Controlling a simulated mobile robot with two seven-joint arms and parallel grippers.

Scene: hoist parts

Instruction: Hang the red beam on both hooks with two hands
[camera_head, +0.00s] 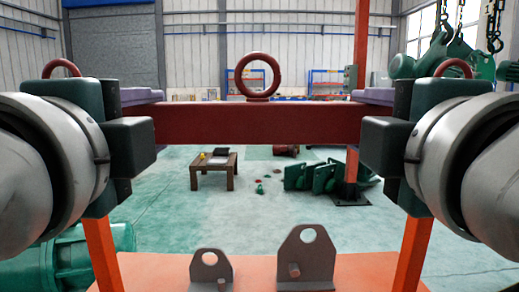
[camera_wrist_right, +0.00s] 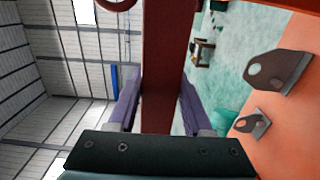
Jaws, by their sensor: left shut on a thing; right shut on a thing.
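The red beam (camera_head: 260,124) spans level between my two grippers in the head view, with a dark red ring (camera_head: 257,76) upright on its middle. Smaller red loops show above each gripper. My left gripper (camera_head: 150,120) is shut on the beam's left end, my right gripper (camera_head: 370,118) on its right end. In the right wrist view the beam (camera_wrist_right: 165,50) runs between the purple fingers of the right gripper (camera_wrist_right: 160,105). Chains with green hook-like parts (camera_head: 458,42) hang at the upper right, beyond the right gripper; I cannot tell if these are the task's hooks.
Two grey plates with holes and pegs, a small one (camera_head: 211,272) and a larger one (camera_head: 306,262), stand on an orange surface (camera_head: 258,266) below the beam. A wooden table (camera_head: 214,170) and green parts (camera_head: 318,178) stand on the floor beyond. A green cylinder lies lower left.

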